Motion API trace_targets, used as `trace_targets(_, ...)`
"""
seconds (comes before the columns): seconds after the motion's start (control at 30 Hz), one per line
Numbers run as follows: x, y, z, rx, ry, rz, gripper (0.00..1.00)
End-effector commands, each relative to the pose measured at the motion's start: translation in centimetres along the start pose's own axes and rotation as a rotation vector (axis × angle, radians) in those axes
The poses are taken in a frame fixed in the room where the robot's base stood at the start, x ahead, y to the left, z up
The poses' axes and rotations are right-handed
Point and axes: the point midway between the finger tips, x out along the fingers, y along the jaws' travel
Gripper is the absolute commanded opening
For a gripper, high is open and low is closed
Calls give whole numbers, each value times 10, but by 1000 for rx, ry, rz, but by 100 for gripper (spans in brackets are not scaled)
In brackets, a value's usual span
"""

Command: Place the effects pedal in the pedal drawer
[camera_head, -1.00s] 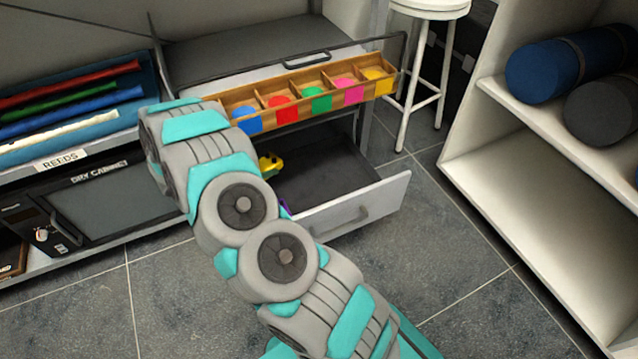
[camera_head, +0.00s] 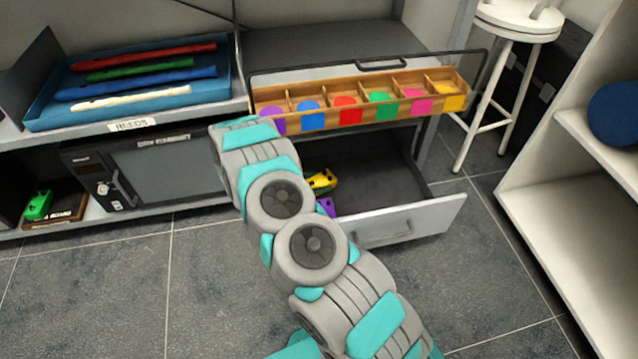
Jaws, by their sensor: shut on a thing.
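The open lower drawer (camera_head: 452,222) is grey with a dark inside, below the wooden compartment tray. A yellow pedal-like object (camera_head: 322,182) and a purple one (camera_head: 326,207) show in it at the left, partly covered by my arm. A green pedal-like object (camera_head: 38,206) sits at the far left on a dark board marked "BOARD" (camera_head: 62,214). My arm rises from the bottom and bends in front of the drawer's left side. My gripper is hidden behind the arm, so what it holds does not show.
A wooden tray (camera_head: 395,110) with coloured compartments stands out above the drawer, with a dark rail behind it. The dry cabinet (camera_head: 175,170) and blue reeds tray (camera_head: 60,119) are at left. A white stool (camera_head: 515,22) and white shelf (camera_head: 545,180) are right. Floor in front is clear.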

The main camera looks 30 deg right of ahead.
Motion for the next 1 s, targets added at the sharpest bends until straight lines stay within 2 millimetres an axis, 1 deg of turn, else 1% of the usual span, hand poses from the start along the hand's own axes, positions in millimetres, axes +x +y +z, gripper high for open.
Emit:
trace_targets(0.07, 2, 0, 4, 0, 0, 0, 1)
trace_targets(0.3, 2, 0, 4, 1, 0, 0, 1)
trace_targets(0.43, 4, 0, 7, 0, 0, 0, 1)
trace_targets(0.47, 4, 0, 6, 1, 0, 0, 78)
trace_targets(0.6, 3, 0, 6, 0, -1, 0, 94)
trace_targets(0.67, 3, 0, 6, 0, -1, 0, 100)
trace_targets(0.9, 3, 0, 5, 0, -1, 0, 100)
trace_targets(1.0, -1, 0, 3, 0, -1, 0, 100)
